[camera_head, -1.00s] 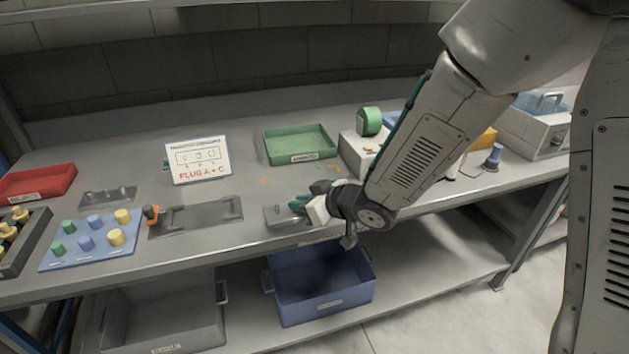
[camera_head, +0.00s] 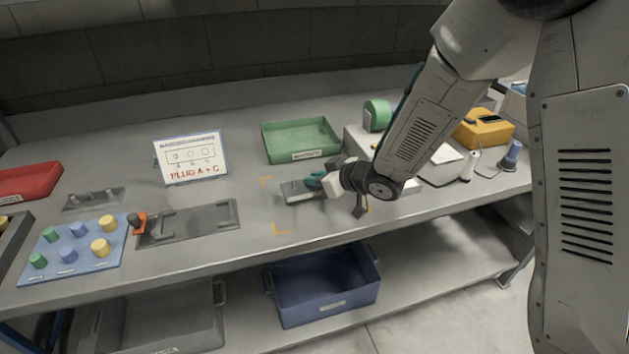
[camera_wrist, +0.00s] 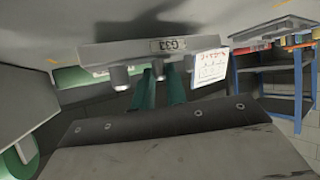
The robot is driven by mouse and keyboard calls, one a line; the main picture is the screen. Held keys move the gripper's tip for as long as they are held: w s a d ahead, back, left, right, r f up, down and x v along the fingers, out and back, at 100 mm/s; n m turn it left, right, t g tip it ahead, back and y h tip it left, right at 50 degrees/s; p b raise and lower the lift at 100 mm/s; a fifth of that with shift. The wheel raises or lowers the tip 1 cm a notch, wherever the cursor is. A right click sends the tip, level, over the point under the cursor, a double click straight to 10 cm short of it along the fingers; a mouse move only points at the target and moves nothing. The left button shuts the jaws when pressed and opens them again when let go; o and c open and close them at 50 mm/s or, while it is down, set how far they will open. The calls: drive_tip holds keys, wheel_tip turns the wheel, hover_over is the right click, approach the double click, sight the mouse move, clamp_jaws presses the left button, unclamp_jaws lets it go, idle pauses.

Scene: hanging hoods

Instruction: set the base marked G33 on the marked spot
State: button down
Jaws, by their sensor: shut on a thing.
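The grey base marked G33 (camera_wrist: 167,46) shows its label upside down in the wrist view, between my gripper's teal fingers (camera_wrist: 158,88). One corner of the spot is hidden behind my arm.
A green tray (camera_head: 300,140) stands behind the spot. A dark grey plate (camera_head: 195,224) with an orange-collared peg (camera_head: 138,223) lies to the left, before a sign (camera_head: 190,158). A blue bin (camera_head: 322,290) is on the lower shelf. Boxes stand to the right.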

drive_tip(key=shift+f, duration=0.7)
drive_tip(key=c, duration=1.4)
unclamp_jaws()
drive_tip(key=shift+f, duration=0.15)
